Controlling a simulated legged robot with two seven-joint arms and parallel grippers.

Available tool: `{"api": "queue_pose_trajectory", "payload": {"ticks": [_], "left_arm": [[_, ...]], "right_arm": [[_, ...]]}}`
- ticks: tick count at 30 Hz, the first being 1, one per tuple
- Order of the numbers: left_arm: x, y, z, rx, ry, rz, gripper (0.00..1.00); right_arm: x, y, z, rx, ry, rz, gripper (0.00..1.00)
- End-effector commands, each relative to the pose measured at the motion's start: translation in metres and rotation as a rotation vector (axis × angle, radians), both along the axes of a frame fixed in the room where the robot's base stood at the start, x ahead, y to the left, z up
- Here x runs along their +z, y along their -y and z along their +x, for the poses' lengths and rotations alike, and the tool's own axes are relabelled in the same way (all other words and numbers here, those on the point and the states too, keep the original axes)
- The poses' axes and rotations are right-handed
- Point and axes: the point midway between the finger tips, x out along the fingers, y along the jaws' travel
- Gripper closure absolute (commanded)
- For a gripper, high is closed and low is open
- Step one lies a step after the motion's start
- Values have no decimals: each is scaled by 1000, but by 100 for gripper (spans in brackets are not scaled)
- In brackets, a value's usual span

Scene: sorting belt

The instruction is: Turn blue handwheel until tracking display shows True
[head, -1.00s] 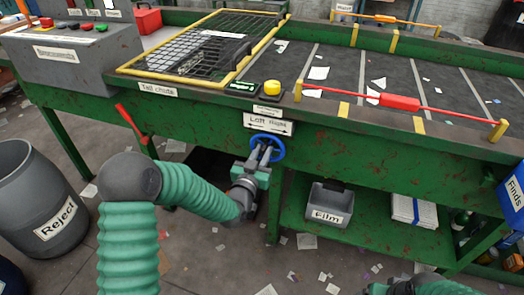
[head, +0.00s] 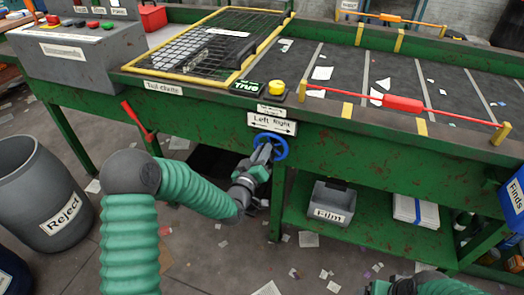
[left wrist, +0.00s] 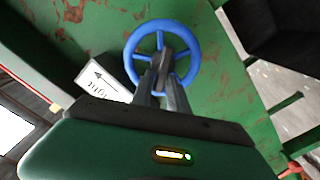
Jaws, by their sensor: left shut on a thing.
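The blue handwheel (head: 284,147) is on the front of the green belt frame, below a white "Left Right" arrow sign (head: 272,123). My left gripper (head: 263,152) reaches it from below and is shut on it. In the left wrist view, the two fingers (left wrist: 163,72) cross the lower part and middle of the wheel (left wrist: 191,38), hiding its hub and part of its spokes. The tracking display (head: 247,86), on the ledge above, shows "True" in green. My right gripper's fingers are not in view; only part of that arm shows at the bottom right.
A yellow button (head: 277,87) is beside the display. A red lever (head: 136,121) hangs left of the wheel. A grey Film bin (head: 330,203) stands on the lower shelf, and a Reject barrel (head: 35,190) on the floor at left. A yellow-edged mesh guard (head: 205,50) lies above.

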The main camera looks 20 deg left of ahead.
Motion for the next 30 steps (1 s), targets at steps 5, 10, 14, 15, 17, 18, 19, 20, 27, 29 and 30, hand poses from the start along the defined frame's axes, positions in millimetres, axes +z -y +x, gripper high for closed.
{"api": "queue_pose_trajectory", "payload": {"ticks": [5, 10, 14, 15, 17, 18, 19, 20, 27, 29, 30], "left_arm": [[16, -1, 7, 0, 37, -58, 100], [15, -1, 7, 1, 36, -81, 100], [15, -1, 7, 1, 37, -84, 100], [15, -1, 7, 1, 37, -84, 100], [15, -1, 7, 1, 37, -84, 100], [15, -2, 7, 1, 37, -84, 100], [15, -2, 7, 1, 37, -84, 100], [15, -2, 7, 1, 37, -83, 100], [15, -2, 6, 1, 36, -82, 67], [15, -2, 2, 1, 35, -82, 67], [15, -2, -2, 0, 34, -81, 67]], "right_arm": [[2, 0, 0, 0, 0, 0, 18], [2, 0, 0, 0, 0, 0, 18], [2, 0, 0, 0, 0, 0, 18], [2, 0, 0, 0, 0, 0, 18], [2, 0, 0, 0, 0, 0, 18], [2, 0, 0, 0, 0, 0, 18], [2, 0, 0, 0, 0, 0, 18], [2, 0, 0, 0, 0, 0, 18], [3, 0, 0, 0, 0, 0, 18], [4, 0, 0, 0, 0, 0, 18], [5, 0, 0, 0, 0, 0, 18]]}}
